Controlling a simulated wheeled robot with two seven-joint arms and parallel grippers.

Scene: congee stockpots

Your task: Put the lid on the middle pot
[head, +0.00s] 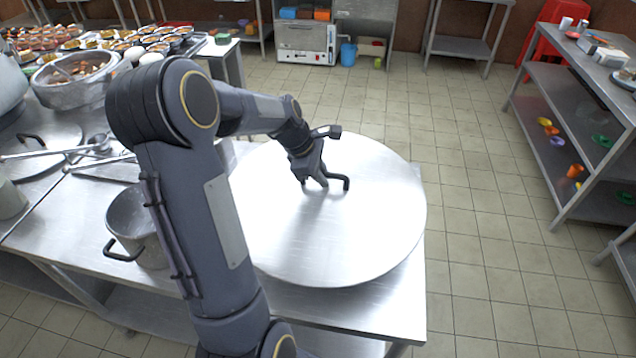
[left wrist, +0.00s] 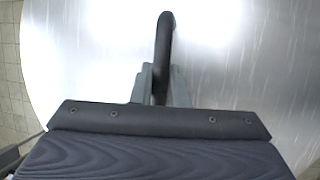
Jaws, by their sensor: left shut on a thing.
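A large round steel lid (head: 320,245) covers the right end of the steel table. My left gripper (head: 318,180) points down at the lid's centre and is shut on its black handle (head: 346,184). In the left wrist view the handle (left wrist: 166,45) runs up from between the fingers (left wrist: 161,85), over the shiny lid (left wrist: 90,55). Whether the lid rests on something or hangs above the table cannot be told. A steel pot (head: 125,228) with a black handle stands to the left, partly hidden by my left arm. My right gripper is not in view.
Another flat lid (head: 45,148) and long-handled ladles (head: 85,150) lie at the table's left. A wide pot of food (head: 72,72) stands behind them, near many bowls (head: 110,45). The tiled floor (head: 480,200) to the right is clear up to a shelf (head: 570,125).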

